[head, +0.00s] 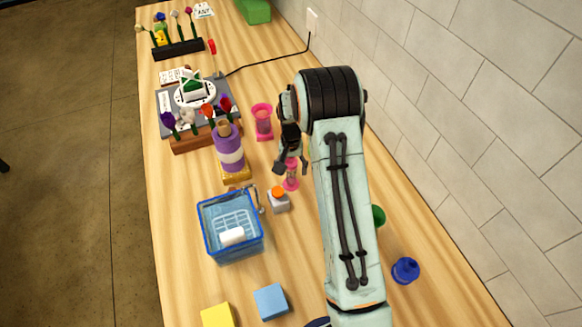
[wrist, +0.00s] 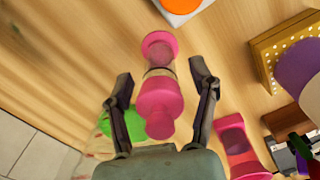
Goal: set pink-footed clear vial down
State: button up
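The pink-footed clear vial (head: 291,180) is on the wooden table, beside the orange-capped bottle (head: 278,203). In the wrist view the vial (wrist: 158,82) shows a pink foot, a clear middle and a wide pink top with a knob nearer my gripper. It looks upright with its foot on the wood. My gripper (head: 291,168) is over it, and in the wrist view my gripper (wrist: 160,75) has its fingers apart, one on each side of the vial. Gaps show between both fingers and the vial, so it is not gripped.
A larger pink vial (head: 262,122) stands behind. A purple bottle (head: 229,150) on a yellow stand is to the left. A blue basket (head: 232,225) holds a white roll. Yellow (head: 217,315) and blue (head: 271,302) blocks lie in front. A green item (head: 378,215) and blue item (head: 405,270) are right.

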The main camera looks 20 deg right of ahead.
notch_tip(320, 180, up, 12)
jog(key=shift+r, duration=0.2)
jog(key=s+a+r+n, duration=0.1)
jog(key=s+a+r, duration=0.1)
jog(key=s, duration=0.5)
jog(key=s+a+r+n, duration=0.1)
jog(key=s+a+r, duration=0.2)
jog(key=s, duration=0.3)
jog(key=s+a+r+n, duration=0.2)
jog(key=s+a+r, duration=0.1)
jog(key=s, duration=0.4)
jog(key=shift+s+r+y, duration=0.3)
jog(key=shift+r, duration=0.2)
jog(key=shift+o, duration=0.4)
jog(key=s+a+f+n, duration=0.1)
jog(key=s, duration=0.7)
jog(key=shift+s+a+f+n, duration=0.3)
jog(key=shift+s+a+f, duration=0.05)
jog(key=shift+s+f, duration=0.05)
